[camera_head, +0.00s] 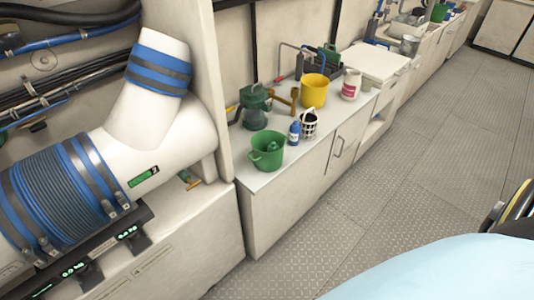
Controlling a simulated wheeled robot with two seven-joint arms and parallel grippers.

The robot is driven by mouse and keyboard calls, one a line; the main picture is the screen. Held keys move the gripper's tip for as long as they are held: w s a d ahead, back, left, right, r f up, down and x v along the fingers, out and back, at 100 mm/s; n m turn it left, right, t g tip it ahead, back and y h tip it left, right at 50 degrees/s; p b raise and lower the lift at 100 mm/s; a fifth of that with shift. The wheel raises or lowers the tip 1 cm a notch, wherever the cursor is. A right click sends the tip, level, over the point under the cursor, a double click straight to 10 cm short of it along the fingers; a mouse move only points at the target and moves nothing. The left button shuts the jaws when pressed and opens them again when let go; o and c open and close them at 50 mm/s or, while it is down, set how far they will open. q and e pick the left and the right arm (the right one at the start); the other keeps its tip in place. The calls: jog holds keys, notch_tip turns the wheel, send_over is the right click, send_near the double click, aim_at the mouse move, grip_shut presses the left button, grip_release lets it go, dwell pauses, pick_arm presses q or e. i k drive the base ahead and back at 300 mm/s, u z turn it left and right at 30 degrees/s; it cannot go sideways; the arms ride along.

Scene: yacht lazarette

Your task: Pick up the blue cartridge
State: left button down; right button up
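A small blue cylinder (294,134) with a pale band stands upright near the front edge of the near counter (256,177). It is the best match for the blue cartridge, but it is too small to be sure. A green bucket (267,159) with something green inside stands to its left, and a white slotted basket (309,121) with dark contents is close behind it. Neither of my grippers is in view, so I cannot see whether they hold anything.
A yellow bucket (314,90), a dark green pump-like device (254,106) and a white-and-red container (351,85) stand farther back. A large white pipe (160,150) with blue bands fills the left. The floor (400,190) is clear; a pale blue surface (450,270) covers the bottom right.

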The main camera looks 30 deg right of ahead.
aim_at(295, 131)
jog(key=z, duration=1.2)
jog(key=i, duration=1.25)
jog(key=u, duration=0.4)
